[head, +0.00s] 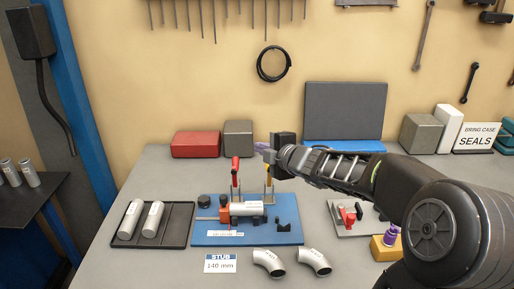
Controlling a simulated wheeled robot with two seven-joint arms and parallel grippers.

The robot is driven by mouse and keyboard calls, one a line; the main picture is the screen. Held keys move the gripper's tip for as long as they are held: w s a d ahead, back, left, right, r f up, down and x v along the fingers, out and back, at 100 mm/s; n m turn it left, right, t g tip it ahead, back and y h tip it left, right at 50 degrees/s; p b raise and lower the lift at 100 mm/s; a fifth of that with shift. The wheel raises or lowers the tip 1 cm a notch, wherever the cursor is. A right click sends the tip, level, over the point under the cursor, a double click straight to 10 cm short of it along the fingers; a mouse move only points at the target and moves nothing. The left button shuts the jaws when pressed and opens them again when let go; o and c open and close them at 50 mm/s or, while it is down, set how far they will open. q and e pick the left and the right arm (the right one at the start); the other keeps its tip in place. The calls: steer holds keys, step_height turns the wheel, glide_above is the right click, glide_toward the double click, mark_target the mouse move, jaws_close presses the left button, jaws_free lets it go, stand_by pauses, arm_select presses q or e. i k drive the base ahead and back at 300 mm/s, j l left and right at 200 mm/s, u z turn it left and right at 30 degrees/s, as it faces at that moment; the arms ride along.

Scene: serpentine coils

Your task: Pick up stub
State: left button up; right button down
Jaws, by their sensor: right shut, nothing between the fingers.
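Two short silver tubes, the likely stubs, lie side by side in a black tray (180,225) at the left of the bench: a left one (129,220) and a right one (153,219). Another light cylinder (247,208) with a label lies in the fixture on a blue base plate (270,236). A card (220,263) reading "STUB 140 mm" lies in front of it. My right gripper (264,147) is shut and empty, above and behind the fixture, apart from every tube. My left gripper is out of view.
Two bent pipe elbows (269,262) (315,261) lie at the front. A red box (196,144) and a grey block (238,139) stand at the back. Bench left of the fixture's rear is clear.

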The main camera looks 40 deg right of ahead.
mark_target(246, 208)
steer(key=k+j, duration=0.1)
steer(key=k, duration=0.4)
steer(key=k+j, duration=0.1)
steer(key=k, duration=0.4)
